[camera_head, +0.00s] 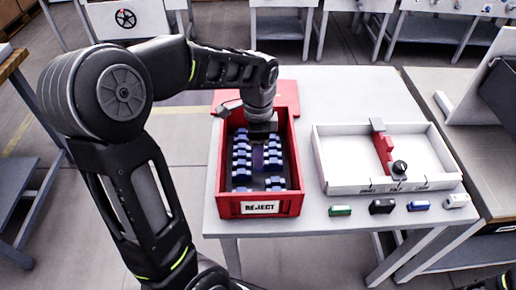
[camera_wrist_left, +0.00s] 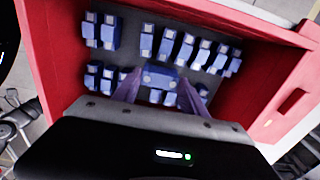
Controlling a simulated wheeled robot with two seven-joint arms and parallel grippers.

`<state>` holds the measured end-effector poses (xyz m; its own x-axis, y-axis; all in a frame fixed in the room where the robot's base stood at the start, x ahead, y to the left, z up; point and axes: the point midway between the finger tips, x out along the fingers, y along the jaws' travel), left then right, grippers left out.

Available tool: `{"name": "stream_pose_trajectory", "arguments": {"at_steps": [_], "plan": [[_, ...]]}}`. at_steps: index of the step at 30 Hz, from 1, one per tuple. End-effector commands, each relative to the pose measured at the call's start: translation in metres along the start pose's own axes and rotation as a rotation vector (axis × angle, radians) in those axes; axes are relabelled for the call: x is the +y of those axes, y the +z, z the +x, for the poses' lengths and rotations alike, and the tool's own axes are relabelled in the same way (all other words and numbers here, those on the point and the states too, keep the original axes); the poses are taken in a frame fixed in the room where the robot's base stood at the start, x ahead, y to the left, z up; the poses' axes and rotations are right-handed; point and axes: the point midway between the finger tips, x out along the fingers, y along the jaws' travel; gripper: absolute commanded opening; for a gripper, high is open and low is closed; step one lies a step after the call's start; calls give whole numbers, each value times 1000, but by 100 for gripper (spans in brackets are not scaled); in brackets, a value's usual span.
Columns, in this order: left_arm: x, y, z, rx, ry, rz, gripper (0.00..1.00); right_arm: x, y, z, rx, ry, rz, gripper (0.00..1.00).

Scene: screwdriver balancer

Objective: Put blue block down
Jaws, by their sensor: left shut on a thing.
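My left gripper (camera_head: 265,157) reaches down into the red bin marked REJECT (camera_head: 227,206). In the left wrist view its two purple fingers (camera_wrist_left: 158,92) are on either side of a blue block (camera_wrist_left: 159,78) and are shut on it. In that view the held block lies between two rows of blue blocks (camera_wrist_left: 186,49), close to its neighbours. I cannot tell whether it touches the bin floor. In the head view the hand and fingers hide the held block. My right gripper is not in view.
A white tray (camera_head: 330,184) with a red fixture (camera_head: 383,152) stands right of the bin on the white table (camera_head: 345,88). In front of it lie a green block (camera_head: 340,210), a black block (camera_head: 382,206), a blue block (camera_head: 418,205) and a white block (camera_head: 456,200).

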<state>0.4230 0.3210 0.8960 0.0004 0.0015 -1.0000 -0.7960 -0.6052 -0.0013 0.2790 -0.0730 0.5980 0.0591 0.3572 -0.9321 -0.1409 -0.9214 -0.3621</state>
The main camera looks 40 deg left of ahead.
Motion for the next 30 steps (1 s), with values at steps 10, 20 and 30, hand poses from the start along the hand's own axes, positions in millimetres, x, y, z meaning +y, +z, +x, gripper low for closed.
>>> {"name": "stream_pose_trajectory", "arguments": {"at_steps": [10,20,30], "plan": [[0,0,1,0,0,0,72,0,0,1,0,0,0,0],[0,0,-6,0,-1,0,72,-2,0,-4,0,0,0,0],[-1,-1,-60,3,-5,0,72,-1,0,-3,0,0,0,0]]}}
